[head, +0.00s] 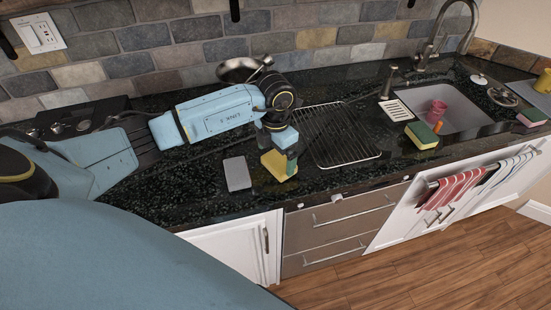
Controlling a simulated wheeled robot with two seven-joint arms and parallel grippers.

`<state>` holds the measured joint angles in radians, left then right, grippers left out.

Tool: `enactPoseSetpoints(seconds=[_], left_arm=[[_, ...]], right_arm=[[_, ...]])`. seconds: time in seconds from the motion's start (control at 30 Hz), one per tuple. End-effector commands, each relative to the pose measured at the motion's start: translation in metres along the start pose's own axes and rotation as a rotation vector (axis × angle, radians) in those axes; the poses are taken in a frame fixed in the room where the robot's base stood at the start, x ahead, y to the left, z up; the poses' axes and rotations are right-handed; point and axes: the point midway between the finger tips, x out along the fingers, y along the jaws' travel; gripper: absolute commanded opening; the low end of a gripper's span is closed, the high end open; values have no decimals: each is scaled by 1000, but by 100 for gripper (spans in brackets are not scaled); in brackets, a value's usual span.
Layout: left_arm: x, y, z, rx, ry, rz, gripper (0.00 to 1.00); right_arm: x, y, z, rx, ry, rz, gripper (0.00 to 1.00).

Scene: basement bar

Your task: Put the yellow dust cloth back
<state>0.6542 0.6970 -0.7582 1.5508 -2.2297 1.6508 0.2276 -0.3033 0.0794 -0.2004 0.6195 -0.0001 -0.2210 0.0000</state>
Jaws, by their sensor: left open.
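My left gripper (281,158) points down over the counter, left of the wire rack. It is open, and a yellow piece (274,165) lies right at its fingers. A green patch shows beside the yellow, and the gripper covers part of it. I cannot tell whether this piece is the dust cloth or a sponge, or whether the fingers touch it. Another yellow piece (543,82) shows at the far right edge, partly cut off by the frame. My right gripper is not in view.
A grey block (237,174) lies left of the gripper. A wire rack (341,134) is to its right. A pan (241,69) stands behind. The front-left counter is clear.

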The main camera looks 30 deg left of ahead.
Motion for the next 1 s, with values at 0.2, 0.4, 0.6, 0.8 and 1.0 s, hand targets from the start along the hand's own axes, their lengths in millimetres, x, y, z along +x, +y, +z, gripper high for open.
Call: enactPoseSetpoints(seconds=[0.2, 0.4, 0.6, 0.8, 1.0], left_arm=[[-50, 1, 1, 2, -5, 3, 100], [-82, 0, 1, 0, -3, 2, 100], [-95, 0, 0, -1, -1, 1, 100], [-96, 0, 0, -1, 0, 0, 100], [-90, -15, 4, 21, -26, -52, 100]], right_arm=[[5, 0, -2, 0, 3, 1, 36], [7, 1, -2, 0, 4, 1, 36], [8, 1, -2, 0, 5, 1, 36], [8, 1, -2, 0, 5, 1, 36], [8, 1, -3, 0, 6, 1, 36]])
